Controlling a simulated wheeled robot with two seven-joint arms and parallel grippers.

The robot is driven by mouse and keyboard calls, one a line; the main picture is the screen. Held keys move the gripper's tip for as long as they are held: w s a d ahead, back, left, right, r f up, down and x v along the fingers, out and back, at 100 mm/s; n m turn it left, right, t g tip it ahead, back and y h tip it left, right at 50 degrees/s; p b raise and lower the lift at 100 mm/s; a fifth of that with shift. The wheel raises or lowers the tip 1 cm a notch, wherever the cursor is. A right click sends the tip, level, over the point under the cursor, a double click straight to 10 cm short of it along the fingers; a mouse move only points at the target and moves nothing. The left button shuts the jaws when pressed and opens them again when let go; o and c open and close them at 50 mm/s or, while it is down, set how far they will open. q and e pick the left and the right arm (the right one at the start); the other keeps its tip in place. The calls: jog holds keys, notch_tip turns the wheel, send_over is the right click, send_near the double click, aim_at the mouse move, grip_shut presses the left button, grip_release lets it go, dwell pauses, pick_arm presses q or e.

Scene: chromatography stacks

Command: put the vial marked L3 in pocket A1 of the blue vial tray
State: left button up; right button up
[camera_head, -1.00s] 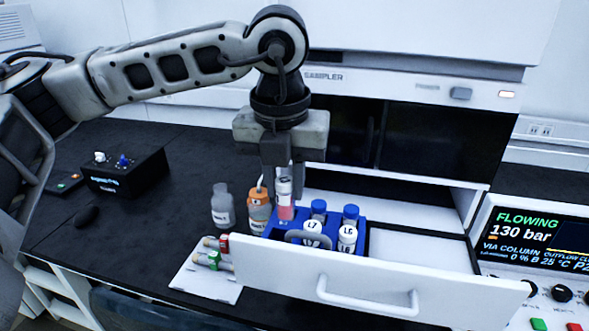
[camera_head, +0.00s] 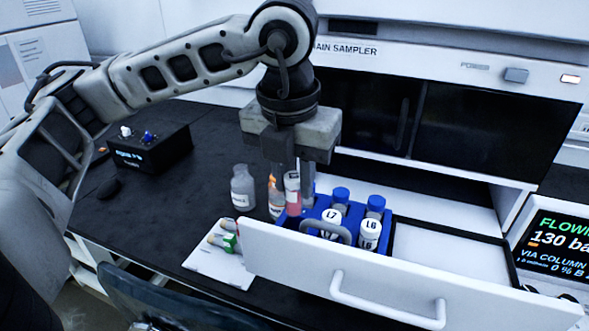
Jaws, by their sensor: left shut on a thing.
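My left gripper (camera_head: 291,188) points down and is shut on a vial (camera_head: 293,195) with pink liquid and a pale cap; its marking is too small to read. The held vial is upright at the back left corner of the blue vial tray (camera_head: 311,229); I cannot tell whether it touches the tray. The tray sits in an open drawer and holds vials marked L7 (camera_head: 331,216) and L6 (camera_head: 370,226) in front, with blue-capped vials (camera_head: 341,195) behind. Pocket marks are not visible. My right gripper is out of view.
The drawer front (camera_head: 390,293) with its handle stands before the tray. A clear bottle (camera_head: 243,188) and an orange-labelled bottle (camera_head: 275,196) stand left of the tray. A white mat (camera_head: 215,264) with small columns lies nearer. A black box (camera_head: 150,150) is farther left.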

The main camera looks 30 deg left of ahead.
pick_arm(q)
jog(key=shift+f, duration=0.85)
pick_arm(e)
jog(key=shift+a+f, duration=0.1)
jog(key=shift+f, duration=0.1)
pick_arm(q)
jog(key=shift+w+b, duration=0.1)
jog(key=shift+b, duration=0.65)
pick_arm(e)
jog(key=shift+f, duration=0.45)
pick_arm(q)
jog(key=shift+f+b, duration=1.2)
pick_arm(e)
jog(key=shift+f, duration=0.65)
